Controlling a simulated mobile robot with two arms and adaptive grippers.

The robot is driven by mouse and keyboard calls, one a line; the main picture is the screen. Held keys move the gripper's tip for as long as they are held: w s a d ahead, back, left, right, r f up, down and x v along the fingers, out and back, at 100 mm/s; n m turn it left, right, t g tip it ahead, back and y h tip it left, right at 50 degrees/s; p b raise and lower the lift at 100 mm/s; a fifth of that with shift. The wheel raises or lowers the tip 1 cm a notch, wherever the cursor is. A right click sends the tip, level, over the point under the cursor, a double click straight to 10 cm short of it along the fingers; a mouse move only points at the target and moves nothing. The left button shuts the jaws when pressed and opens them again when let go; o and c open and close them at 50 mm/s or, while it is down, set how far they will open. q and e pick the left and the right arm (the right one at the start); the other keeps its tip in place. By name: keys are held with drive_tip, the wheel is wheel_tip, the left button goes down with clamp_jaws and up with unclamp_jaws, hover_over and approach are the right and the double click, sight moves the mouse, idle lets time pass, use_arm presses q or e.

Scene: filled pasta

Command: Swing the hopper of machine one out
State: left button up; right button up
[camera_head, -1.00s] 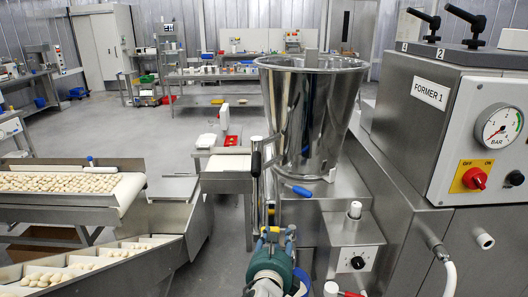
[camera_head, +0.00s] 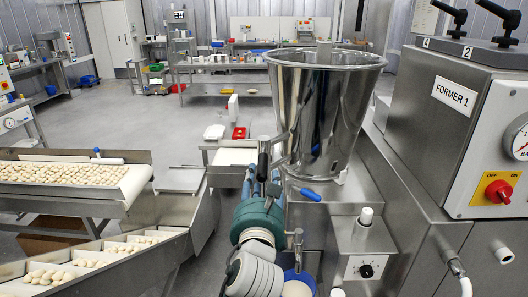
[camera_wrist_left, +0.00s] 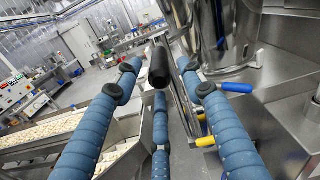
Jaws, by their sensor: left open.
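The hopper (camera_head: 325,115) is a shiny steel cone standing on the steel body of the machine labelled FORMER 1 (camera_head: 452,97). A bent rod with a black grip (camera_head: 264,162) stands at its left side. In the left wrist view the black grip (camera_wrist_left: 159,68) is upright between the blue padded fingers of my left gripper (camera_wrist_left: 163,82), which are open. In the head view my left gripper (camera_head: 262,185) is just below and around the grip's height, partly hidden by its own wrist. I cannot tell whether a finger touches the grip. My right gripper is not in view.
A blue-handled lever (camera_head: 309,194) is at the hopper's foot, with a yellow handle (camera_wrist_left: 205,141) lower down in the wrist view. A control box with a black knob (camera_head: 366,270) is below. A conveyor with pasta (camera_head: 65,174) is at left. Open floor lies behind.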

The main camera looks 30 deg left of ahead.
sight(263, 156)
use_arm(q)
drive_tip(key=shift+w+a+r, duration=0.1)
drive_tip(key=shift+w+a, duration=0.15)
drive_tip(key=shift+w, duration=0.2)
drive_tip(key=shift+w+a+r, duration=0.1)
drive_tip(key=shift+w+a, duration=0.05)
drive_tip(key=shift+w, duration=0.15)
drive_tip(key=p+x, duration=0.1)
drive_tip(key=x, duration=0.3)
drive_tip(key=shift+r+p, duration=0.15)
drive_tip(key=shift+p, duration=0.15)
drive_tip(key=x, duration=0.4)
drive_tip(key=shift+w+p, duration=0.1)
drive_tip(key=shift+p, duration=0.3)
drive_tip(key=shift+w+a, duration=0.3)
drive_tip(key=shift+w, duration=0.2)
drive_tip(key=shift+c, duration=1.3)
clamp_jaws()
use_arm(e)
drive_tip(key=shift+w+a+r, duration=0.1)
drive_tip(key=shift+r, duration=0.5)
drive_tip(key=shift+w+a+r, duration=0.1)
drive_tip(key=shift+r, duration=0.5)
